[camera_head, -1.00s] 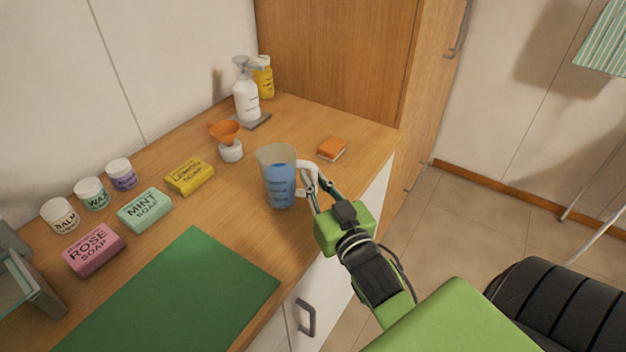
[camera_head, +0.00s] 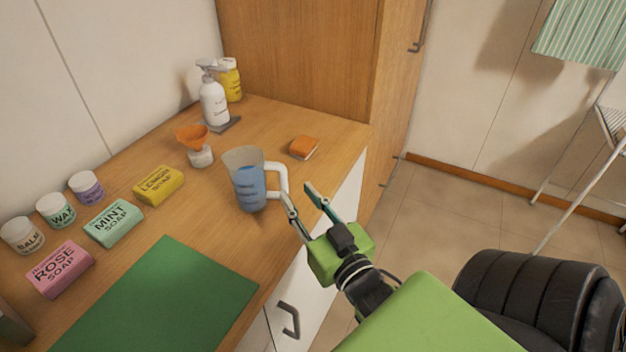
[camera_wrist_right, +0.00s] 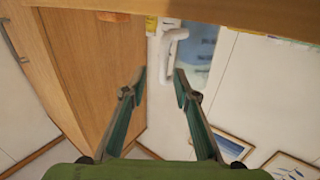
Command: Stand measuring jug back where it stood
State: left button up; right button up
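The measuring jug (camera_head: 250,185) is clear with blue liquid in it and a white handle on its right side. It stands upright on the wooden counter, between the lemon soap and the orange block. My right gripper (camera_head: 300,195) is open and empty at the counter's right edge, just right of the handle. In the right wrist view the open fingers (camera_wrist_right: 160,80) point towards the white handle (camera_wrist_right: 170,55), which lies beyond the tips and not between them. My left gripper is not in view.
A green mat (camera_head: 160,300) lies in front of the jug. An orange funnel (camera_head: 194,138), lemon soap (camera_head: 158,185), mint soap (camera_head: 113,222) and rose soap (camera_head: 60,268) are to its left. A white pump bottle (camera_head: 213,103) and orange block (camera_head: 304,147) are behind. A tall wooden cabinet (camera_head: 300,50) closes the far end.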

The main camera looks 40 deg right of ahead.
jog(key=shift+s+a+p, duration=0.25)
jog(key=shift+s+p, duration=0.05)
jog(key=shift+s, duration=1)
jog(key=shift+s+a+p, duration=0.25)
jog(key=shift+s+p, duration=0.05)
jog(key=shift+s, duration=0.95)
jog(key=shift+f, duration=0.1)
